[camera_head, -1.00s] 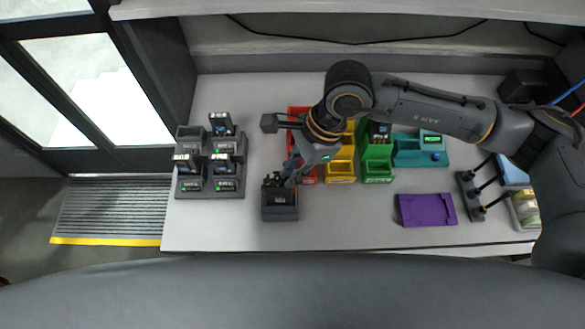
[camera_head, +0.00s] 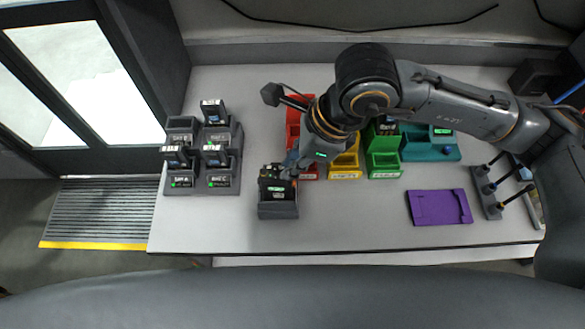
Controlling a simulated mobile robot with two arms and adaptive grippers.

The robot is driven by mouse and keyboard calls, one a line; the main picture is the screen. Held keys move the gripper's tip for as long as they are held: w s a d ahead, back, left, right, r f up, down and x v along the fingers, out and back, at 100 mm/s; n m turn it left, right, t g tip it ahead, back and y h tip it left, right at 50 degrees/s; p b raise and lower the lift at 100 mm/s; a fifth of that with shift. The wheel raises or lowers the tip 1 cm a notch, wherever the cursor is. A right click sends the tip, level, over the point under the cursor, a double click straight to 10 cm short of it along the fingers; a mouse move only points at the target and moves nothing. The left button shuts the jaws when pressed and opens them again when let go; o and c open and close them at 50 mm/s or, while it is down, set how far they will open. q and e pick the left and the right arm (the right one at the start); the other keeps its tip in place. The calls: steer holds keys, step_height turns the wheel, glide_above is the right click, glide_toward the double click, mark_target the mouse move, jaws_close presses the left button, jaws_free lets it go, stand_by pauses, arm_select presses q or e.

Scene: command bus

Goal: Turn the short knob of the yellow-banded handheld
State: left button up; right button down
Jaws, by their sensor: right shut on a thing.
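A dark handheld (camera_head: 269,185) stands upright in a single dark holder (camera_head: 278,211) near the front of the table, left of centre. My right gripper (camera_head: 287,174) is at the top of this handheld, shut on what seems to be its short knob. The fingers hide the knob and I cannot make out a yellow band. Several other dark handhelds, one of them at the upper back (camera_head: 213,112), stand in a charging rack (camera_head: 226,183) at the left. My left gripper is not in view.
Red (camera_head: 293,118), yellow (camera_head: 345,172) and green (camera_head: 384,172) bins stand behind and right of the holder, partly under my right arm. A teal tray (camera_head: 415,152) is beside them. A purple tray (camera_head: 440,207) lies to the right. Table between rack and holder is clear.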

steer(key=shift+s+f+m+t+b, duration=0.15)
steer(key=shift+m+t+b, duration=0.25)
steer(key=shift+m+b, duration=1.1)
steer(key=shift+b, duration=0.2)
steer(key=shift+r, duration=0.2)
steer(key=c, duration=1.4)
jaws_free()
steer(key=shift+o, duration=0.2)
steer(key=v, duration=1.2)
steer(key=shift+a, duration=0.2)
steer(key=shift+s, duration=0.25)
